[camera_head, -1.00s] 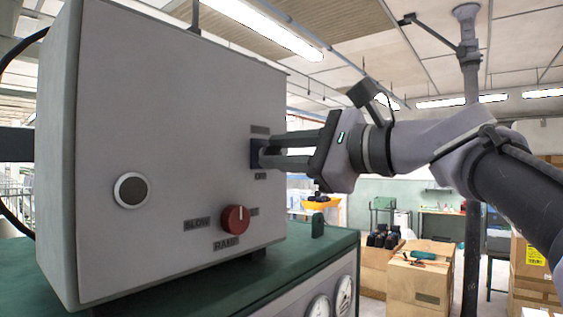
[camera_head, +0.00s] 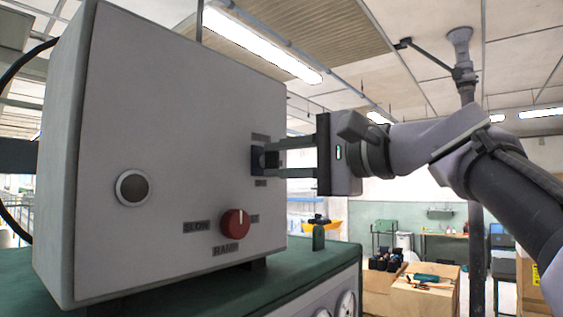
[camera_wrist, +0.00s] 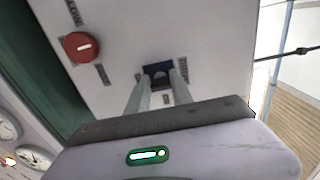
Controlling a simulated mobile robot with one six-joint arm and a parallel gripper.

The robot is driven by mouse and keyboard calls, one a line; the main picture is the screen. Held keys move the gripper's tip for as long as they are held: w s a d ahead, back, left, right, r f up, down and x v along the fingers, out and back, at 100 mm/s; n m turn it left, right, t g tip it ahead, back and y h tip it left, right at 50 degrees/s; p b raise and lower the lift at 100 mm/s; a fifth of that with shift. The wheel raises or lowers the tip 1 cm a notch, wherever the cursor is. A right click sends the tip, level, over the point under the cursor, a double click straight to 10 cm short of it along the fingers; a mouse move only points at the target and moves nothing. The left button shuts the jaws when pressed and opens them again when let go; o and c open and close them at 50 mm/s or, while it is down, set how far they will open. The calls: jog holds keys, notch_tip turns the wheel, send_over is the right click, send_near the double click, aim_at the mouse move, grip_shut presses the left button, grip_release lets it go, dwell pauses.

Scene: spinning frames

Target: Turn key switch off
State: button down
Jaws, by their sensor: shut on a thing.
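The key switch (camera_head: 258,160) is a small dark square part on the front of a grey control box (camera_head: 180,130), near the box's right edge. Small dark labels sit around it. My gripper (camera_head: 264,160) points left at the panel, with its two fingers one above the other, and is shut on the key switch. In the wrist view the key switch (camera_wrist: 157,70) is between the tips of my gripper (camera_wrist: 160,78). The fingers partly hide the key, so its exact angle is hard to tell.
A red ramp knob (camera_head: 236,223) is on the panel below the switch; it also shows in the wrist view (camera_wrist: 82,47). A round silver-rimmed button (camera_head: 132,187) is at left. The box stands on a green-topped cabinet (camera_head: 215,296). Cardboard boxes (camera_head: 424,296) stand behind at right.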

jog(key=shift+s+r, duration=0.1)
jog(key=shift+r, duration=0.1)
jog(key=c, duration=1.6)
grip_release()
jog(key=o, duration=0.4)
jog(key=shift+a, duration=0.1)
jog(key=shift+o, duration=0.4)
jog(key=shift+w+a+f, duration=0.1)
jog(key=shift+w+f, duration=0.05)
jog(key=shift+w, duration=0.15)
jog(key=b+v, duration=0.2)
jog(key=v, duration=1.5)
jog(key=shift+s+d, duration=0.25)
